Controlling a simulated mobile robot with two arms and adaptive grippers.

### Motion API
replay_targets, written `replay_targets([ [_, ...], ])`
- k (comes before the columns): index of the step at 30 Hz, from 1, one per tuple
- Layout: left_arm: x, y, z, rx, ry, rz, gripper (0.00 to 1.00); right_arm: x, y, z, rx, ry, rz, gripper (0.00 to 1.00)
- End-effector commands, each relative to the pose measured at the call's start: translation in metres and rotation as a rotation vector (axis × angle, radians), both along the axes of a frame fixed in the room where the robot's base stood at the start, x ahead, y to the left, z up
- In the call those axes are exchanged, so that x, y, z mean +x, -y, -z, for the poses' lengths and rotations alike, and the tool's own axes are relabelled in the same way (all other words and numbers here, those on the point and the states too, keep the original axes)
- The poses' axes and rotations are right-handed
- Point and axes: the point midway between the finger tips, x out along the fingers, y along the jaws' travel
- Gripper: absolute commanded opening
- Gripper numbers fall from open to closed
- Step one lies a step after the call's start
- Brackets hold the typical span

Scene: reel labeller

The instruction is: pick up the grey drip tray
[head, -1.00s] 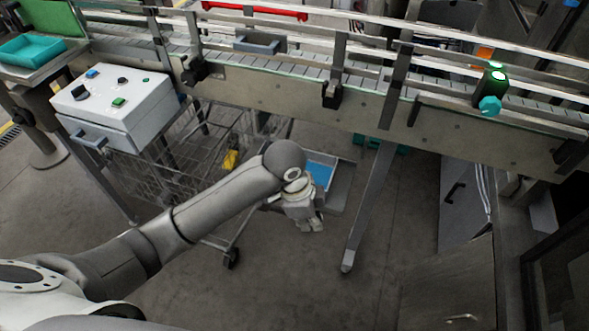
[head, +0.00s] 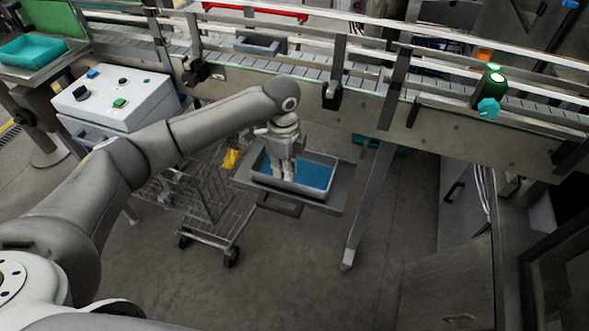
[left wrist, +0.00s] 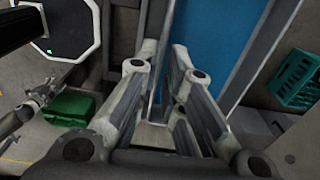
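The grey drip tray (head: 334,160) has a blue inside and rests on a metal shelf below the conveyor. My left gripper (head: 282,177) points down at the tray's near side in the head view. In the left wrist view my left gripper (left wrist: 160,105) is open, its fingers apart on either side of a thin grey tray wall. The blue floor of the drip tray (left wrist: 212,40) shows to the right of that wall. Contact between fingers and wall cannot be told. My right gripper is not in view.
The conveyor (head: 440,118) runs above the shelf (head: 345,190). A wire cart (head: 205,205) stands left of the tray. A conveyor leg (head: 368,205) stands to its right. A white control box (head: 125,100) is at the left. The floor in front is clear.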

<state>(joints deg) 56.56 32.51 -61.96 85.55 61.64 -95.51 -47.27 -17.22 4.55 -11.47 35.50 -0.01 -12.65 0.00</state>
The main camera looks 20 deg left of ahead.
Motion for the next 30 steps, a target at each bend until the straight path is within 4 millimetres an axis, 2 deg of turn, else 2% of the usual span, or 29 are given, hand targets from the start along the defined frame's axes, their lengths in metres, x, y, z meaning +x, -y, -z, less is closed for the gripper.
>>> replay_targets([
  [7, 0.0, 0.002, 0.02, 0.0, -0.002, -0.001, 0.1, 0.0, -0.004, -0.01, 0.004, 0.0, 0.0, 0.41],
  [11, 0.0, 0.005, 0.039, 0.001, -0.003, 0.0, 0.1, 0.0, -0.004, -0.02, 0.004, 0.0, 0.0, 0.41],
  [15, 0.001, 0.005, 0.057, 0.0, 0.0, -0.001, 0.1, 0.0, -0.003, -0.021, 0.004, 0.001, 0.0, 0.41],
  [23, 0.001, 0.005, 0.062, 0.0, 0.002, 0.0, 0.1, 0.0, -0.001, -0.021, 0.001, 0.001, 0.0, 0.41],
  [26, 0.001, 0.005, 0.062, 0.0, 0.002, 0.0, 0.01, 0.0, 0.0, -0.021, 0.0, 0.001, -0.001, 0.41],
  [30, 0.001, 0.005, 0.062, 0.0, 0.002, 0.0, 0.0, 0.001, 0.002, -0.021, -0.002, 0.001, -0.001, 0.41],
])
